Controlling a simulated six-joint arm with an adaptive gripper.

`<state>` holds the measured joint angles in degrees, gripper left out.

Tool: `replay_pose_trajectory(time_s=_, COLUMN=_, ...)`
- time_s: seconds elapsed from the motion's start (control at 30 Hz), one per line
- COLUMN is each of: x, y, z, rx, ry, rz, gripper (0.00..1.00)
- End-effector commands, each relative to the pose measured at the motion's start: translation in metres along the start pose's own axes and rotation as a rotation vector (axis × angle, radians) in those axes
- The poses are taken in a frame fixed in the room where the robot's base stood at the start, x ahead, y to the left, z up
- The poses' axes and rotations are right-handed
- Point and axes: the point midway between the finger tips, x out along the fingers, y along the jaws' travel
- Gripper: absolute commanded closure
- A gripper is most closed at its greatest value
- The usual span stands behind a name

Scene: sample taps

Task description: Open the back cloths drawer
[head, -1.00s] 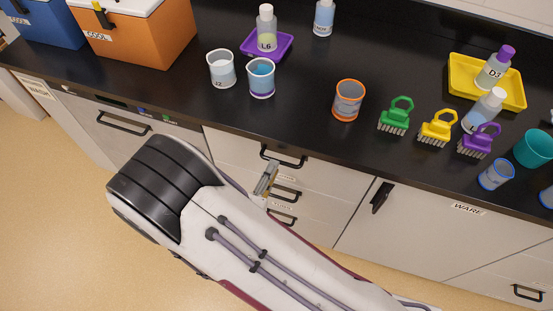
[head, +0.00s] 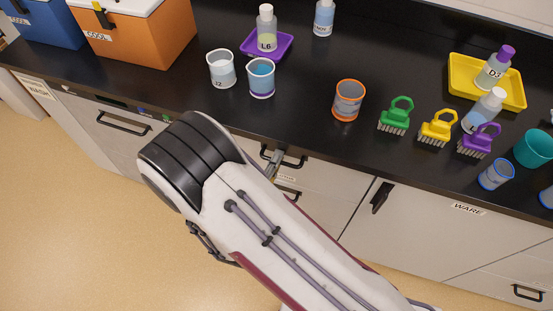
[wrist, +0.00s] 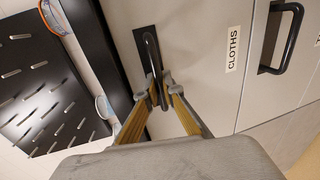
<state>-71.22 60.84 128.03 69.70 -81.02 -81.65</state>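The cloths drawer (wrist: 214,65) is the top one of the stack under the dark counter; its CLOTHS label (wrist: 233,48) reads clearly in the wrist view. It looks closed. Its black bar handle (wrist: 149,48) shows in the wrist view and in the head view (head: 295,163). My gripper (wrist: 161,90) is at this handle, with its fingertips close together on either side of the bar's near end. Whether the pads press on the bar cannot be told. In the head view, my gripper (head: 273,163) is at the left part of the handle.
A second drawer handle (wrist: 282,38) lies below the label. A WARE cupboard (head: 430,225) is to the right. On the counter (head: 310,65) stand an orange-rimmed beaker (head: 348,100), brushes (head: 396,116) and a blue-filled beaker (head: 261,79) near the front edge.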

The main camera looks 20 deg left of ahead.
Motion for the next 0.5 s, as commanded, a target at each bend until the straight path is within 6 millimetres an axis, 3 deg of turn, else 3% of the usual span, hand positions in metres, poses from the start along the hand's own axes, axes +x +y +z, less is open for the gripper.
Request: replay_pose_trajectory(time_s=0.5, x=-0.01, y=-0.002, z=0.0, rx=-0.001, ry=0.002, rz=-0.001, gripper=1.0)
